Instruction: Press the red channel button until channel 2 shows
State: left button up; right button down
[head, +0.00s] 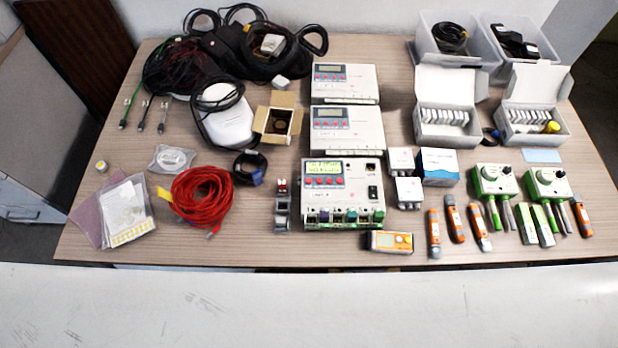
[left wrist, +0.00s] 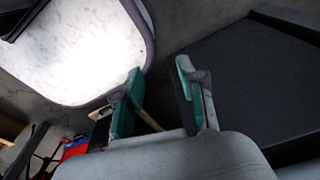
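The front white data logger (head: 343,207) stands in the middle of the table near its front edge. Its display (head: 323,168) is lit yellow-green, but the text is too small to read. A row of red buttons (head: 323,181) sits below the display on a grey panel. Two similar units, a middle one (head: 365,138) and a back one (head: 361,86), lie behind it with grey displays. My left gripper (left wrist: 160,95) shows only in the left wrist view, with its teal-padded fingers apart and nothing between them. It is away from the loggers. My right gripper is in neither view.
An orange-and-white handheld meter (head: 391,242) lies at the front edge. A red cable coil (head: 201,197) is to the left. Bare tabletop (head: 262,235) shows front left of the logger.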

pick_arm(q)
jog(key=shift+s, duration=0.9)
jog(key=shift+c, duration=0.2)
jog(key=shift+s+f, duration=0.1)
jog(key=shift+s, duration=0.2)
jog(key=shift+c, duration=1.4)
jog(key=shift+s, duration=0.2)
grip_shut()
jog(key=shift+w, duration=0.55)
jog(key=shift+s, duration=0.1)
